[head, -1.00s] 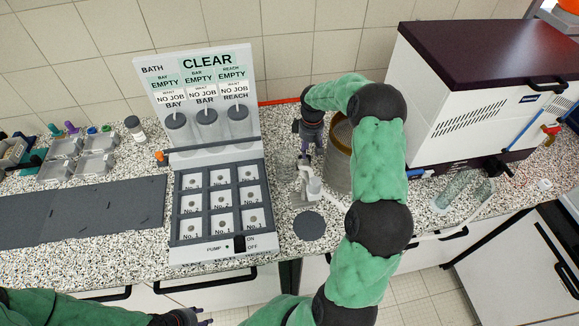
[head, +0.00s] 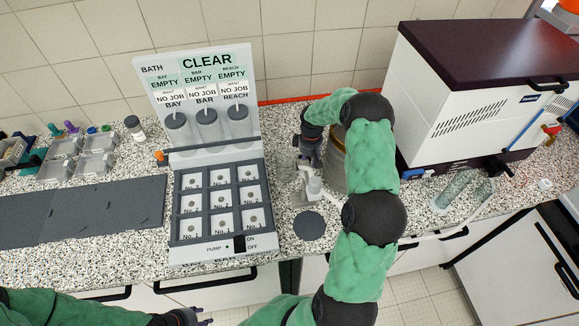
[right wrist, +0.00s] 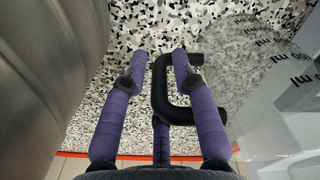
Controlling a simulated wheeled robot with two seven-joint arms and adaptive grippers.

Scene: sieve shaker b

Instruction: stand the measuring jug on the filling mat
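The clear measuring jug (head: 285,166) stands on the speckled counter behind the white spout. In the right wrist view its see-through wall (right wrist: 290,105) with ml marks is at the right, and its black handle (right wrist: 160,92) points towards my gripper. My right gripper (right wrist: 160,58) is open, its purple fingers apart with the handle's upright bar between them. In the head view my right gripper (head: 311,158) is low beside the jug and partly hides it. The dark round filling mat (head: 309,225) lies bare at the counter's front. My left gripper (head: 203,317) is at the bottom edge, away from both.
A metal cylinder (head: 335,165) stands close right of my right gripper; its wall (right wrist: 45,70) fills the left of the wrist view. A white spout on a stand (head: 304,190) is between jug and mat. The bath rack (head: 175,215) is left; a large white machine (head: 460,100) is right.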

